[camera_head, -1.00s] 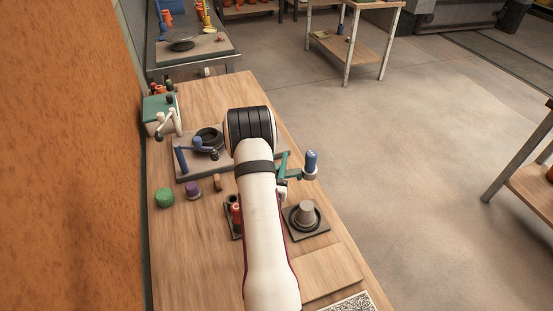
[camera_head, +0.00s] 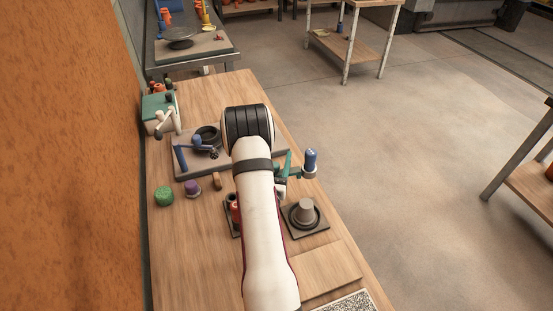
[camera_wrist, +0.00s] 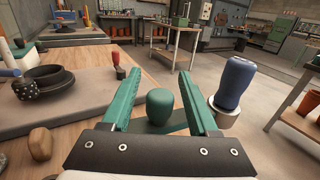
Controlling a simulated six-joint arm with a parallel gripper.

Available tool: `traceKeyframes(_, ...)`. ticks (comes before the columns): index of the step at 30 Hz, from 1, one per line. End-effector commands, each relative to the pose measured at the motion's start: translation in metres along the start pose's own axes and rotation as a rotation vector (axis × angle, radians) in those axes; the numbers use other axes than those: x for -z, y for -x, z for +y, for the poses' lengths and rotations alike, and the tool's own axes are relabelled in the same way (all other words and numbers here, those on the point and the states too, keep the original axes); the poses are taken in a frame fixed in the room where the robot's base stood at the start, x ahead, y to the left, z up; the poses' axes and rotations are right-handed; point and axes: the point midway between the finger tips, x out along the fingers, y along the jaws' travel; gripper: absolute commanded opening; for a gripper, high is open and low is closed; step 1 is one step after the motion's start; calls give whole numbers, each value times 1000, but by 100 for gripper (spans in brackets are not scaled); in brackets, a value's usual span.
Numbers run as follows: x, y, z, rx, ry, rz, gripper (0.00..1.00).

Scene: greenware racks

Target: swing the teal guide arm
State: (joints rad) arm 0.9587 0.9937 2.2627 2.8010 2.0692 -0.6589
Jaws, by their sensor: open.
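The teal guide arm (camera_wrist: 176,121) shows in the wrist view as a flat bar crossing low between my fingers. A rounded teal knob (camera_wrist: 159,105) stands upright on it. My gripper (camera_wrist: 157,76) has long teal fingers, spread wide, one on each side of the knob with gaps. A blue capped cylinder (camera_wrist: 234,84) in a pale cup stands just right of the right finger. In the head view, that blue cylinder (camera_head: 311,159) stands at the bar's right end. My own arm hides most of the guide arm and its pivot there.
A grey board with a dark ring (camera_head: 206,138) and a blue arm (camera_head: 181,158) lies to the left. A grey cone on a square plate (camera_head: 305,211), an orange-red piece (camera_head: 235,208) and green (camera_head: 164,196) and purple (camera_head: 192,188) knobs stand nearer. Open floor lies right.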

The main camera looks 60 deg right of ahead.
Motion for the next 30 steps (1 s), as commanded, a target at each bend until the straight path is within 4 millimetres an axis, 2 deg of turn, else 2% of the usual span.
traceKeyframes(2, 1, 9, 1, -2, 2, 3, 60)
traceKeyframes(9, 1, 61, 1, -4, 2, 4, 60)
traceKeyframes(12, 1, 72, 1, -2, 1, 2, 60)
traceKeyframes(20, 0, 74, 0, 0, 0, 0, 58)
traceKeyframes(22, -5, 68, 0, -2, -41, -20, 46)
traceKeyframes(23, -12, 58, 0, -5, -99, -49, 40)
traceKeyframes(24, -30, 39, -1, -20, -221, -114, 33)
traceKeyframes(25, -46, 26, 5, -66, -303, -160, 28)
traceKeyframes(26, -58, 26, 37, -187, -288, -165, 22)
traceKeyframes(27, -83, 29, 82, -373, -267, -199, 15)
traceKeyframes(29, -130, 54, 151, -693, -200, -298, 4)
traceKeyframes(30, -158, 82, 188, -894, -138, -383, 0)
